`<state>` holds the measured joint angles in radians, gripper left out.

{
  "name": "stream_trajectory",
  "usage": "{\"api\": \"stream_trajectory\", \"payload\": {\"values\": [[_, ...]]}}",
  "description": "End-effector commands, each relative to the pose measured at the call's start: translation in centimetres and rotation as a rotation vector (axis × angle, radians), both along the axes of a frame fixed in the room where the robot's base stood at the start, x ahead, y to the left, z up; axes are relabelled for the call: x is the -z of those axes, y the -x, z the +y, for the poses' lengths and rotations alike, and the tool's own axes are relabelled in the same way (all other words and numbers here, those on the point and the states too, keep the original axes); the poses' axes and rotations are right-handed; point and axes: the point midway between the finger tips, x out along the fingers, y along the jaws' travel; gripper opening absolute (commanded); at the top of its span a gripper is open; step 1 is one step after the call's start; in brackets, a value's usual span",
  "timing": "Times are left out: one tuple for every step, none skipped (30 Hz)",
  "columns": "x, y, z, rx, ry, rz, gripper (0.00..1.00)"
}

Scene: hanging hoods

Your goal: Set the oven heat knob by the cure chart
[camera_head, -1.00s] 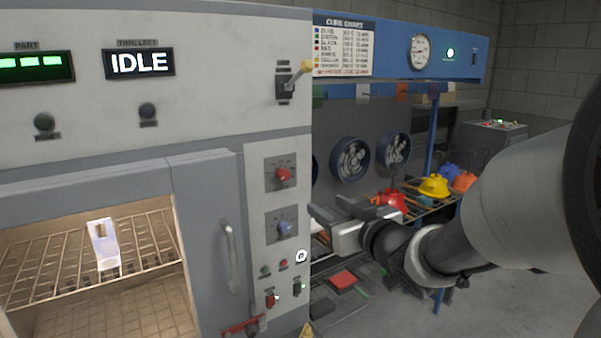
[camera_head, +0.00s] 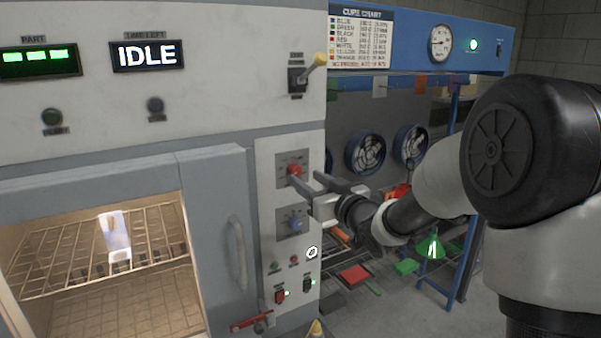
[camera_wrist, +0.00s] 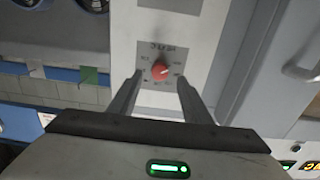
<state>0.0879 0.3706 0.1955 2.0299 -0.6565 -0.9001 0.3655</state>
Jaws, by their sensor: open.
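The oven (camera_head: 90,120) fills the left of the head view, its display reading IDLE. A red knob (camera_head: 294,170) sits on the upper dial plate of its side panel, and a blue knob (camera_head: 296,224) sits on the plate below. My gripper (camera_head: 305,180) is open in front of the red knob. In the wrist view the red knob (camera_wrist: 160,72) lies between and just beyond the open fingers (camera_wrist: 158,80); contact cannot be told. The dial marks are too small to read. The cure chart (camera_head: 361,40) hangs at upper right, with coloured rows and blurred figures.
A lever with a yellow tip (camera_head: 318,60) sits above the knobs. Switches (camera_head: 280,297) and a red handle (camera_head: 252,322) are below them. The oven door handle (camera_head: 237,255) stands out to the left. A blue rack (camera_head: 460,58) with fans stands at right.

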Motion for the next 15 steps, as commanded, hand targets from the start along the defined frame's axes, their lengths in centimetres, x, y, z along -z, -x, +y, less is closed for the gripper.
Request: {"api": "stream_trajectory", "payload": {"values": [[-0.1, -0.8, 0.7, -0.002, -0.002, 0.001, 0.44], [-0.1, -1.2, 0.9, -0.002, -0.002, 0.001, 0.44], [-0.1, -1.7, 1.3, -0.001, -0.002, 0.002, 0.44], [-0.1, -2.1, 1.5, -0.001, -0.002, 0.001, 0.44], [-0.1, -2.4, 1.7, -0.001, -0.001, 0.001, 0.44], [0.0, -2.7, 2.0, -0.002, -0.001, 0.002, 0.44], [-0.1, -3.0, 2.1, -0.001, -0.001, 0.001, 0.44], [-0.1, -3.2, 2.2, -0.001, -0.001, 0.0, 0.44], [0.0, -3.4, 2.3, 0.0, -0.001, 0.001, 0.44], [0.0, -3.5, 2.4, 0.0, -0.001, 0.001, 0.44], [0.0, -3.6, 2.5, 0.0, -0.001, 0.001, 0.44], [0.0, -3.7, 2.5, 0.001, -0.001, 0.001, 0.44], [0.0, -3.7, 2.5, 0.001, -0.001, 0.001, 0.44], [0.0, -3.8, 2.5, 0.001, -0.001, 0.001, 0.44], [0.0, -3.8, 2.5, 0.001, -0.001, 0.001, 0.44]]}}
